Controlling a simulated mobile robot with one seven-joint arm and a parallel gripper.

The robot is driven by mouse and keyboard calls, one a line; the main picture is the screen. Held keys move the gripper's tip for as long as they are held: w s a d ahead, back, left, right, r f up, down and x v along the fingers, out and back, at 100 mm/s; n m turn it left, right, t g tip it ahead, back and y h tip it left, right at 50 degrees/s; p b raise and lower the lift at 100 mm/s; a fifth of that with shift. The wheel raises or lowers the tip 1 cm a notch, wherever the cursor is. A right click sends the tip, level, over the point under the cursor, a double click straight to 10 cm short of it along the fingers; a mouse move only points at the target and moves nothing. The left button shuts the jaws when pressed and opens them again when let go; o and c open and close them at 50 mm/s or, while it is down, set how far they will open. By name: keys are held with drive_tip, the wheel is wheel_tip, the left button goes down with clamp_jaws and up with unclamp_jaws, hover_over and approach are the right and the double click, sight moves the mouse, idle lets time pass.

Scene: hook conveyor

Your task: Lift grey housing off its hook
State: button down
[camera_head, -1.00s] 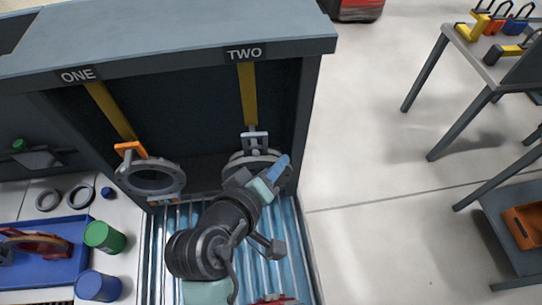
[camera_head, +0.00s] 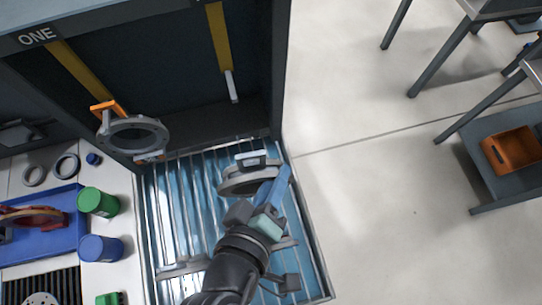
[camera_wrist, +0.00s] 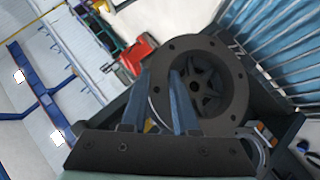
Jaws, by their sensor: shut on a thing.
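My gripper (camera_head: 272,188) has blue fingers and is shut on the grey housing (camera_head: 240,183), a flanged ring with a pale bracket on top. The housing is held above the slatted metal bed, apart from and below the empty hook (camera_head: 232,87) on the right-hand yellow strap. In the wrist view, the housing's dark round face (camera_wrist: 236,92) with bolt holes and a spoked centre fills the middle, in front of my fingers (camera_wrist: 160,85). The exact finger contact is partly hidden.
A second grey housing (camera_head: 135,137) hangs under sign ONE from an orange-topped bracket. The slatted bed (camera_head: 185,215) lies below. A green cup (camera_head: 98,202), a blue cup (camera_head: 100,248) and a blue tray (camera_head: 65,235) stand at left. Floor at right is open; an orange bin (camera_head: 512,150) sits beyond.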

drive_tip(key=shift+s+r+p, duration=0.15)
drive_tip(key=shift+r+p, duration=0.35)
drive_tip(key=shift+p, duration=0.1)
drive_tip(key=shift+s+r+p, duration=0.15)
drive_tip(key=shift+r+p, duration=0.35)
drive_tip(key=shift+p, duration=0.05)
drive_tip(key=s+d+p, duration=0.1)
drive_tip(key=s+p, duration=0.1)
drive_tip(key=s, duration=0.4)
drive_tip(key=shift+s+d, duration=0.2)
idle(0.4)
drive_tip(key=shift+p, duration=0.3)
